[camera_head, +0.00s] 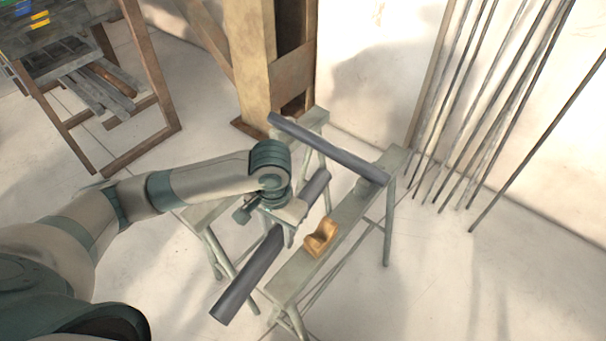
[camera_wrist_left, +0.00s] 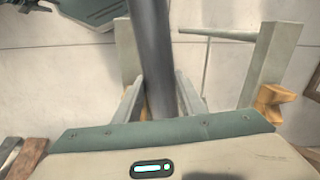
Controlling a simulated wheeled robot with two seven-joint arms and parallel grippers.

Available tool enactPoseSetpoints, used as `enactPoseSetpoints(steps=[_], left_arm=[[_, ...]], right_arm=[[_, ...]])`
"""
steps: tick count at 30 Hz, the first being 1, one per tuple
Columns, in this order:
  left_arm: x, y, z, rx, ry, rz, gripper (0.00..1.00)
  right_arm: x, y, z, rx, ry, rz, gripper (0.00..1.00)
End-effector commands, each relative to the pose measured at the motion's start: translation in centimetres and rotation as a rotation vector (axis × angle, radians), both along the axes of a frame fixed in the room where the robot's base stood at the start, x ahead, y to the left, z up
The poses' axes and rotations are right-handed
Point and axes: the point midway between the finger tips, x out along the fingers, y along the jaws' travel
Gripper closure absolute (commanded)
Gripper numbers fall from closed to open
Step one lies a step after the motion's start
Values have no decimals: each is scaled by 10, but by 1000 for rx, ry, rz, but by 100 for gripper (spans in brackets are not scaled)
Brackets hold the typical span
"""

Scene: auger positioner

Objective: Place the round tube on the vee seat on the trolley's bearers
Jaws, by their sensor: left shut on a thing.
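My left gripper (camera_head: 283,226) is shut around the middle of a dark grey tube (camera_head: 247,280), which it holds above the trolley, slanting between the two bearers. In the left wrist view the tube (camera_wrist_left: 152,50) runs away between the fingers. The orange vee seat (camera_head: 320,238) sits on the right bearer (camera_head: 290,277), to the right of the gripper and apart from the held tube; it also shows at the right of the left wrist view (camera_wrist_left: 274,101). An orange patch shows behind the tube there, mostly hidden. My right gripper is not in view.
A second dark grey bar (camera_head: 325,147) lies across the far ends of the bearers. A wooden post (camera_head: 249,60) stands behind the trolley. Several thin rods (camera_head: 480,110) lean on the wall at right. A brown-legged rack (camera_head: 150,75) stands at upper left.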

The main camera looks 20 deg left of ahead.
Motion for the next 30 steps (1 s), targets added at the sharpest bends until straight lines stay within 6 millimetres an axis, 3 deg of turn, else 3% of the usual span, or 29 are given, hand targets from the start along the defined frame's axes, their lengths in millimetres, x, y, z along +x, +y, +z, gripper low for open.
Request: enactPoseSetpoints(steps=[9,20,21,30], left_arm=[[-22,1,-1,-7,-2,178,100],[-24,1,-1,-8,-2,198,100],[-24,1,-1,-8,-2,198,100],[-24,1,-1,-8,-2,197,100]], right_arm=[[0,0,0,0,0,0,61],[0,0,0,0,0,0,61],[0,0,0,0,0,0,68],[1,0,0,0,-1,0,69]])
